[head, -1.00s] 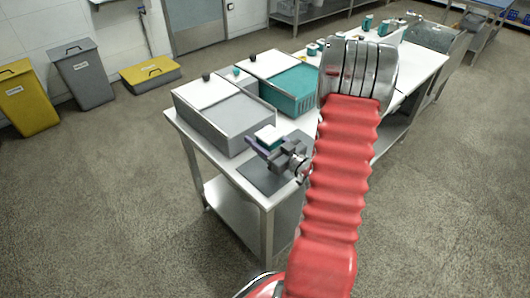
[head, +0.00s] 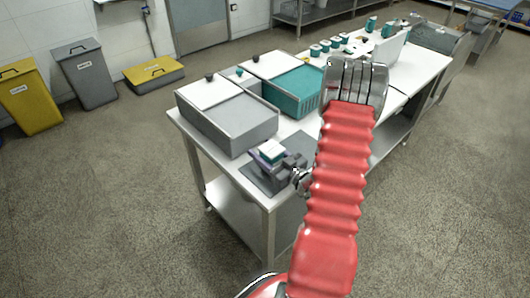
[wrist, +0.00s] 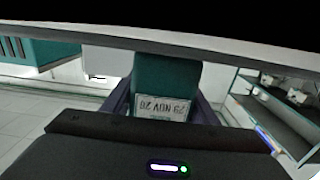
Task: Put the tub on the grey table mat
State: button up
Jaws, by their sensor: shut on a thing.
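The tub (head: 271,151) is small and teal with a white top. It also shows in the wrist view (wrist: 165,72), with a white date label facing the camera. My gripper (head: 272,157) is shut on it, with dark purple fingers on both sides of it; the fingers also show in the wrist view (wrist: 162,100). The grey table mat (head: 256,178) lies at the near end of the steel table. The tub is over the mat, low; I cannot tell whether it touches. My gripper and arm hide part of the mat.
A grey lidded bin (head: 228,121) stands just behind the mat, close to my gripper. A teal crate (head: 293,90) stands beyond it. Several teal-and-white tubs (head: 325,45) stand farther along the table. The table's near edge (head: 237,184) is close to the mat.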

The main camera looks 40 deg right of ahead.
aim_at(278, 164)
jog(key=shift+f, duration=0.4)
jog(key=shift+f, duration=0.1)
jog(key=o, duration=1.4)
jog(key=shift+s, duration=0.1)
jog(key=s, duration=1.1)
jog(key=shift+s+d, duration=0.2)
jog(key=shift+s, duration=0.2)
jog(key=shift+s, duration=0.1)
